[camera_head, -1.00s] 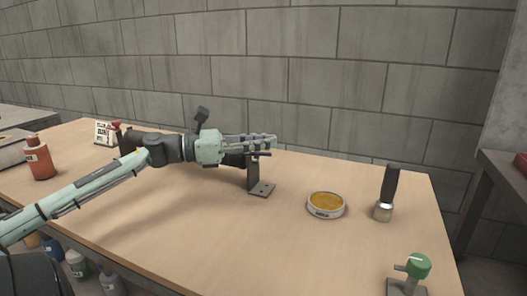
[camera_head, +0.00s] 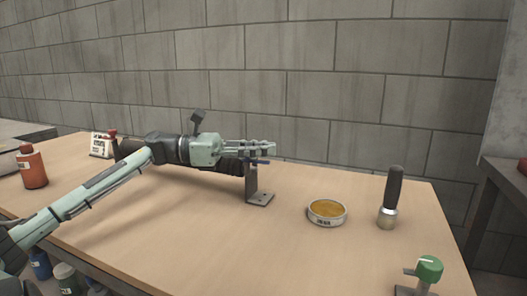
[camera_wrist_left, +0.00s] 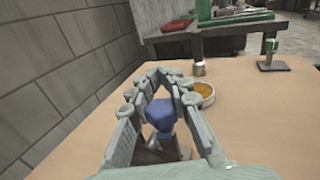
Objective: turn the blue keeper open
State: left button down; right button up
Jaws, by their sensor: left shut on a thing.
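The blue keeper (camera_head: 260,161) sits at the top of a dark grey bracket (camera_head: 252,184) whose foot plate rests on the table. My left gripper (camera_head: 270,149) is at the bracket's top, with its fingers pointing right. In the left wrist view the blue keeper (camera_wrist_left: 160,114) lies between the fingers of my left gripper (camera_wrist_left: 159,76), whose tips come close together beyond it. The gripper is shut on the keeper. Most of the keeper is hidden by the fingers in the head view. My right gripper is not in view.
On the wooden table (camera_head: 180,215) stand a dish with yellow-orange contents (camera_head: 327,210), a black-handled tool (camera_head: 391,195), a green-knobbed fixture (camera_head: 429,269) and a red-brown bottle (camera_head: 33,167). A block wall (camera_head: 330,90) rises behind. The front middle of the table is clear.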

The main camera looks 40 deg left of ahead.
pick_arm(q)
jog(key=shift+r, duration=0.1)
jog(key=c, duration=1.4)
grip_release()
jog(key=v, duration=1.2)
jog(key=shift+o, duration=0.3)
